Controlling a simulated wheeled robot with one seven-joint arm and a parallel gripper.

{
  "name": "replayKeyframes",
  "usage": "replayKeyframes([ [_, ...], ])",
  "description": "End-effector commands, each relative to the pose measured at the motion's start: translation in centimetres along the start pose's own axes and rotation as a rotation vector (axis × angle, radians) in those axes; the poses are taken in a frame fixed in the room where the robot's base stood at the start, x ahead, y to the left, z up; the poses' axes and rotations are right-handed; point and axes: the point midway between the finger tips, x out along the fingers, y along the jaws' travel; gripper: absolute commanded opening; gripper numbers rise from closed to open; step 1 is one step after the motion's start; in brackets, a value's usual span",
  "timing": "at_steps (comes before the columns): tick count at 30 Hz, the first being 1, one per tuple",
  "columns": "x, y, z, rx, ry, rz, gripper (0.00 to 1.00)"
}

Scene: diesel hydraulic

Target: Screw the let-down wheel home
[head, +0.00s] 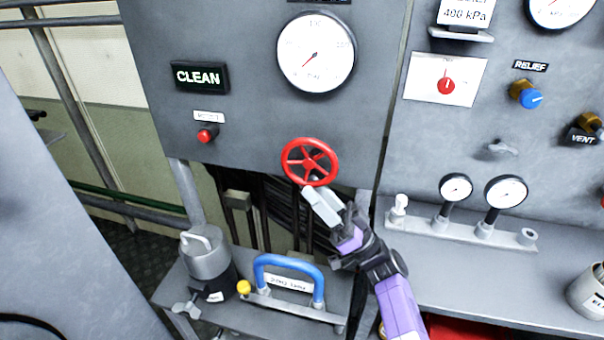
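The let-down wheel appears to be the red spoked handwheel (321,149) at the lower edge of the grey panel, below a large dial gauge; no label on it is readable. My gripper (314,191) reaches up from the lower right, its pale fingers just under the wheel's lower rim. The fingertips overlap or nearly meet the rim in the picture. I cannot tell whether they touch it. The gap between the fingers is not clear from this angle.
A blue handle (287,262) and a grey-topped canister (206,253) stand on the shelf below. Two small gauges on a manifold (470,232) sit to the right. A red button (206,134) and a lit CLEAN sign (200,77) are at the panel's left.

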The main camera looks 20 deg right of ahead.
Motion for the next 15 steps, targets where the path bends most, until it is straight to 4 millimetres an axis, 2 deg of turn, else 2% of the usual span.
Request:
replayKeyframes([
  [2, 1.2, 0.2, 0.8, 0.003, 0.000, 0.000, 0.34],
  [6, 2.9, 0.1, 0.5, 0.000, 0.000, -0.002, 0.34],
  [15, 3.7, 0.2, 0.7, 0.000, 0.000, 0.001, 0.34],
])
